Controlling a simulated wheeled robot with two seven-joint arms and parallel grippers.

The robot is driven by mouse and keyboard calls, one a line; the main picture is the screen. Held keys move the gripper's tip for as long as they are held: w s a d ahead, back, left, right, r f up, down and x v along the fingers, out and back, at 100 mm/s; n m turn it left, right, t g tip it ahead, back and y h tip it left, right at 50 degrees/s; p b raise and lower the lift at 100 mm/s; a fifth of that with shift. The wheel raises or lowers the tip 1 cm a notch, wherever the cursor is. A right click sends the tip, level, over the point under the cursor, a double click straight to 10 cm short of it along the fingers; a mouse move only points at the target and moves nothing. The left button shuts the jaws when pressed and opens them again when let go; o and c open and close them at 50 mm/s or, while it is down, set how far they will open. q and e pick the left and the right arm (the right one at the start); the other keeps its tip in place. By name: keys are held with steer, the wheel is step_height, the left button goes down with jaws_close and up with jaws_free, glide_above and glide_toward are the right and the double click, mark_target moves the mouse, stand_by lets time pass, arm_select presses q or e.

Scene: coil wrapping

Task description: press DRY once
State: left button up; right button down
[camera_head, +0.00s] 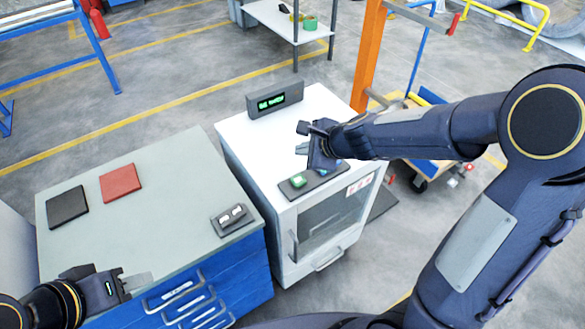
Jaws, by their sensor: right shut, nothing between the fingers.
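A white cabinet (255,148) with a dark glass door stands at the centre. On its top front lies a dark button panel (311,182) with a green button (298,181). A bit of blue shows on the panel beside my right gripper, and the rest there is hidden. Button lettering is too small to read. A display (276,99) with green text stands at the cabinet's back. My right gripper (303,138) is shut and empty over the cabinet top, behind the panel. My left gripper (137,280) is at the front edge of the grey-topped bench; its finger gap is unclear.
The grey bench top (145,220) holds a black pad (67,207), a red pad (120,183) and a small dark block with two white pieces (232,218). An orange post (368,55) and a cart stand behind the cabinet at right.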

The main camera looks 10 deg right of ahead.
mark_target(302, 182)
steer(key=shift+w+f, duration=0.15)
steer(key=shift+w, duration=0.05)
steer(key=shift+f, duration=0.1)
step_height(302, 182, down, 9)
steer(key=b, duration=0.9)
steer(key=shift+r, duration=0.2)
stand_by(1.5)
steer(key=shift+f+b, duration=0.3)
steer(key=shift+f, duration=0.1)
